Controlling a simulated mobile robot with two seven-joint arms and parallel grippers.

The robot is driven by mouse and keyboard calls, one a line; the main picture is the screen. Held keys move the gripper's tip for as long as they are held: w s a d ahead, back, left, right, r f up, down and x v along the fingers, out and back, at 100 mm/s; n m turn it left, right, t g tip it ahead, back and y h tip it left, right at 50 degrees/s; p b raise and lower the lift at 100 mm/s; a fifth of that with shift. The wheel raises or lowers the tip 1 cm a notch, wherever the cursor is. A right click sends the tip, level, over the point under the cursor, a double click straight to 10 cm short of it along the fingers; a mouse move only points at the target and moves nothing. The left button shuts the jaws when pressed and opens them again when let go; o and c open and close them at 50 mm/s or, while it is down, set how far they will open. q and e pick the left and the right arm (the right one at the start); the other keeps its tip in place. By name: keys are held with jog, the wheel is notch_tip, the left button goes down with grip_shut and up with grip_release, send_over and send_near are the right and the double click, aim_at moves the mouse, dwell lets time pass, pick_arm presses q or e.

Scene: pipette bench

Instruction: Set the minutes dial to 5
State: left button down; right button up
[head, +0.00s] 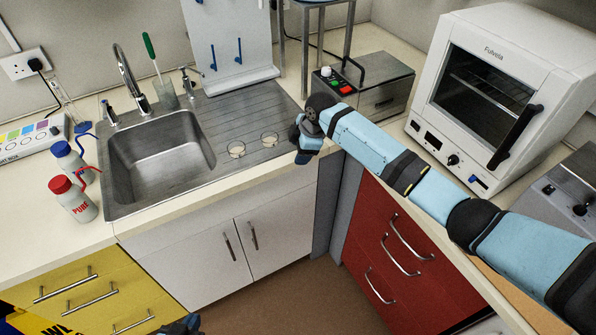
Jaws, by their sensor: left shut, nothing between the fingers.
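No dial marked as minutes can be read in the head view. The white oven (527,50) at the back right has a small dark knob (453,160) on its front. The steel box (383,88) on the bench has a pale knob (326,72) beside green and red buttons. A grey device (556,199) at the right edge carries another dark knob (580,209). My left gripper (187,323) shows only in part at the bottom edge, shut and empty, far from these knobs.
A sink (160,165) with taps fills the left bench. A red-capped bottle (75,200) and a blue-capped bottle (73,162) stand left of it. Two glass dishes (237,150) lie on the drainer. My right arm hangs before the red drawers (385,240). Open floor lies between the benches.

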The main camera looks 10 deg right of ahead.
jog(key=shift+m+t+y, duration=0.4)
jog(key=shift+m, duration=0.2)
jog(key=s+f, duration=0.1)
jog(key=f, duration=0.1)
jog(key=s+a+f, duration=0.1)
jog(key=s+f, duration=0.1)
jog(key=shift+s+a+f, duration=0.15)
jog(key=shift+s+f, duration=0.05)
jog(key=shift+f, duration=0.05)
